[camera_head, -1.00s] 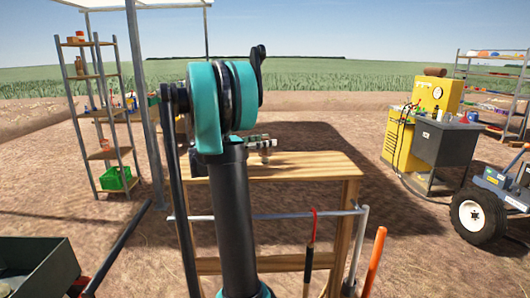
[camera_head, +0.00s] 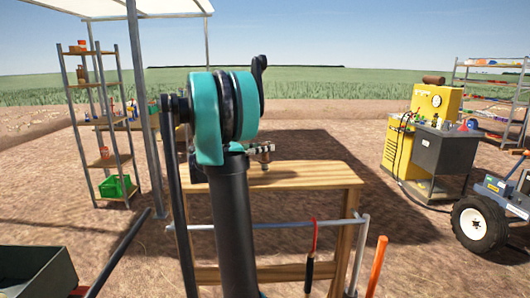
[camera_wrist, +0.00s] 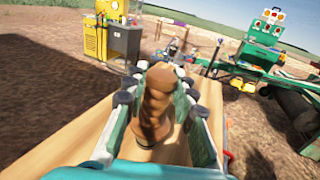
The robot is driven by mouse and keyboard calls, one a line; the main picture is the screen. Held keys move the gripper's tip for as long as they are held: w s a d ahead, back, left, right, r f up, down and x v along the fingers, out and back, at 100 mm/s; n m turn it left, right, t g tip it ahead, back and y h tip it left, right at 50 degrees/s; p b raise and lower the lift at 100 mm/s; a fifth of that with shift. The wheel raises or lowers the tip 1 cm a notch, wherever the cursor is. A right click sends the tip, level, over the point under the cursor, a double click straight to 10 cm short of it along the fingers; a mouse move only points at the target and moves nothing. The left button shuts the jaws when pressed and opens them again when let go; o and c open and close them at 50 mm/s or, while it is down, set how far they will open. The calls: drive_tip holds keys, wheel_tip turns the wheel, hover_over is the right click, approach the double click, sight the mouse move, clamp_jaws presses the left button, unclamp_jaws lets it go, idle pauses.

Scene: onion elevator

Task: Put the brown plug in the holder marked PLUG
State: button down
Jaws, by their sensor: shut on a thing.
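The brown plug (camera_wrist: 155,105) is a ridged, rounded brown piece in the middle of the wrist view. My gripper (camera_wrist: 158,92) is shut on it, with the pale green fingers and dark joints on either side of it. In the wrist view the plug is above the wooden bench top (camera_wrist: 85,145); whether its lower end touches the wood I cannot tell. In the head view my arm hides most of the gripper and plug. No holder marked PLUG can be made out in either view.
The wooden bench (camera_head: 300,176) has a bare top on its right side. A rail with a red-strapped tool (camera_head: 311,250) and an orange handle (camera_head: 377,265) are at its front. A yellow machine (camera_head: 428,110), grey cabinet (camera_head: 445,150) and wheeled vehicle (camera_head: 480,224) stand right; shelves (camera_head: 103,125) stand left.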

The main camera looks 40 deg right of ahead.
wheel_tip(320, 180, up, 19)
idle(0.4)
drive_tip(key=shift+a, duration=0.1)
